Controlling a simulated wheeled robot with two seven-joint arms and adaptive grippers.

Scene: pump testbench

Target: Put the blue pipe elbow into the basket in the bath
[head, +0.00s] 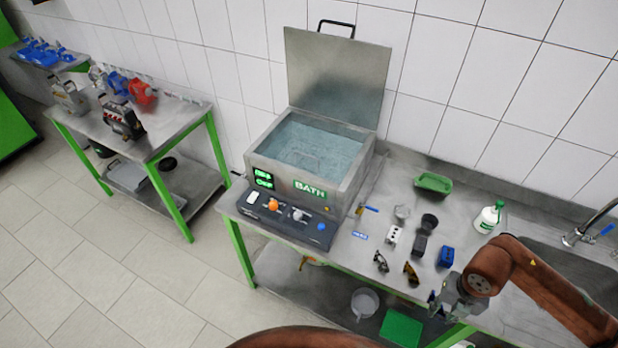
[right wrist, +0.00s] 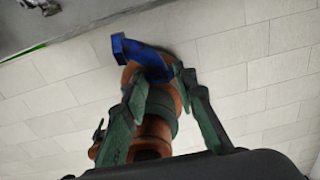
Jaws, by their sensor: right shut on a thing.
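The blue pipe elbow (right wrist: 140,53) is between the green fingers of my right gripper (right wrist: 160,78), which is shut on it; one end sticks out to the left. In the head view my right gripper (head: 438,300) is at the bench's front edge, right of the bath, and only a small bit of blue shows at its fingers. The bath (head: 260,166) is a metal box with its lid (head: 338,75) raised and bluish water (head: 312,143) inside. A faint outline in the water may be the basket; its shape is unclear. My left gripper is out of view.
A blue block (head: 446,257), green tray (head: 433,183) and white bottle (head: 488,217) are on the right. The control panel (head: 285,215) fronts the bath.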

